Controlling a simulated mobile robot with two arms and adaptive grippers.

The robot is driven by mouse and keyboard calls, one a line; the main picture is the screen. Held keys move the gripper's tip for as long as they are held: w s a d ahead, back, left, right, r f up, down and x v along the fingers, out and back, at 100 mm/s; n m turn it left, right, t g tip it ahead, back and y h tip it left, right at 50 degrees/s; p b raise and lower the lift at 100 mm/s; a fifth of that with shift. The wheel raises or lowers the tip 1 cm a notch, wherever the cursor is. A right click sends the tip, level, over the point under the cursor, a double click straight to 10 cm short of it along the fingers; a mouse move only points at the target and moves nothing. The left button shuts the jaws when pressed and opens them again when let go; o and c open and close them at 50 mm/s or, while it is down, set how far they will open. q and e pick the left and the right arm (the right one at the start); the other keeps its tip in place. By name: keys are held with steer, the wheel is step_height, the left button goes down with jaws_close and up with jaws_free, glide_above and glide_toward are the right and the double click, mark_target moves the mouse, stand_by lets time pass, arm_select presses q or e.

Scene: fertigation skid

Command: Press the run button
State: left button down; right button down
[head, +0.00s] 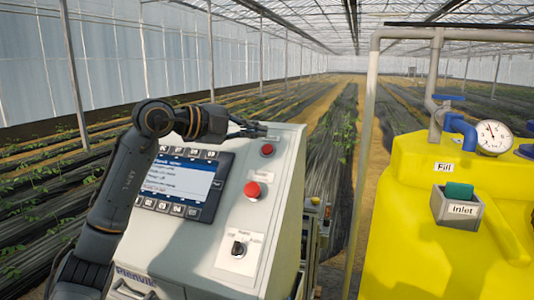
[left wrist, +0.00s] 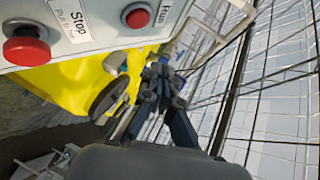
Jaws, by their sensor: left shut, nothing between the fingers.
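The run button (head: 267,150) is a small round red button near the top right of the grey control panel (head: 215,255). In the left wrist view the run button (left wrist: 138,18) sits beside a label reading "Run". My left gripper (head: 258,130) is shut and empty, just above the run button in the head view, near the panel's top edge. In the left wrist view its closed fingertips (left wrist: 160,75) are apart from the button. My right gripper is not in view.
A larger red stop button (head: 252,190) is below the run button; its "Stop" label shows in the left wrist view. A rotary switch (head: 238,248) is lower, and a screen (head: 182,182) is left. A yellow tank (head: 400,220) with pipes and a gauge (head: 494,137) stands right.

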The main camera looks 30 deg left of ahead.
mark_target(267, 149)
arm_select(q)
steer(key=w+f, duration=0.2)
steer(key=f, duration=0.1)
steer(key=shift+w+a, duration=0.3)
steer(key=shift+w+f, duration=0.15)
steer(key=shift+f, duration=0.05)
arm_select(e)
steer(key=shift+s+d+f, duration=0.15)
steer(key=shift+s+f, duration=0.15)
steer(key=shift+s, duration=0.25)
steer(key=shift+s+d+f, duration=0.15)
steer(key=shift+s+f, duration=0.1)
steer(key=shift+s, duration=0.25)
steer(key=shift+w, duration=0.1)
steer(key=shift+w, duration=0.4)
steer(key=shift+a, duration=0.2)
arm_select(q)
steer(key=shift+w+a+f, duration=0.1)
steer(key=shift+w+f, duration=0.2)
steer(key=shift+f, duration=0.05)
